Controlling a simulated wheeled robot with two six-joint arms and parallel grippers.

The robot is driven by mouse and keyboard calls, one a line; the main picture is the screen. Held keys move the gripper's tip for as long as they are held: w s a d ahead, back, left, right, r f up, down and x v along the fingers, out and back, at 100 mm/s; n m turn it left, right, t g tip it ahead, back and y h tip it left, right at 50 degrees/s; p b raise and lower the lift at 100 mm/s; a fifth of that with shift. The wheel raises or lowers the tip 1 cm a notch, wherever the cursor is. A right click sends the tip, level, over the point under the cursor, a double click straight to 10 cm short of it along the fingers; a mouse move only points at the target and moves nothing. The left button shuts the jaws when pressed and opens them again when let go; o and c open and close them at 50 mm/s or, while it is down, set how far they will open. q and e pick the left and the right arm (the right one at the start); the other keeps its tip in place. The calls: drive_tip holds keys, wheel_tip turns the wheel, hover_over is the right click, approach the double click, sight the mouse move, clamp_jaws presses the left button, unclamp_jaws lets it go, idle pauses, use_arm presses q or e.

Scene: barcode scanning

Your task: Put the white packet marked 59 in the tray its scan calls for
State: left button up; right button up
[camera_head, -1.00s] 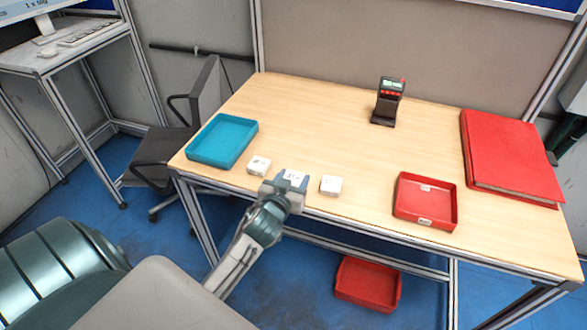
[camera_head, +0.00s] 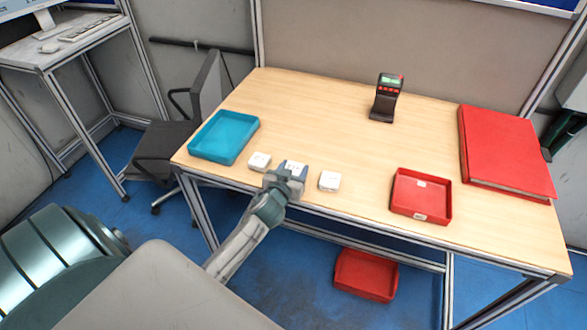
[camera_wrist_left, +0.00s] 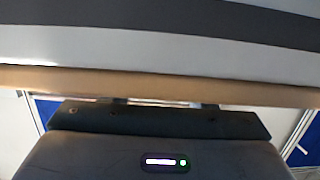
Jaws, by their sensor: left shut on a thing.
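Three small white packets sit in a row near the table's front edge: a left one (camera_head: 260,161), a middle one (camera_head: 296,167) and a right one (camera_head: 330,181). Their marks are too small to read, so I cannot tell which is 59. My left gripper (camera_head: 289,174) is shut on the middle packet, which is partly hidden by the jaws. A blue tray (camera_head: 226,157) is at the table's left and a red tray (camera_head: 395,207) at its right front. The scanner (camera_head: 384,106), with a lit green display, stands at the back. My right gripper is out of view.
A large red binder-like block (camera_head: 507,150) lies at the right of the table (camera_head: 315,125). Another red tray (camera_head: 366,275) is below the table. The middle of the tabletop is clear. A chair (camera_head: 165,150) stands at the left.

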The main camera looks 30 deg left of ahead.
use_arm(q)
drive_tip(key=o, duration=1.2)
drive_tip(key=shift+f, duration=0.1)
drive_tip(key=shift+c, duration=0.2)
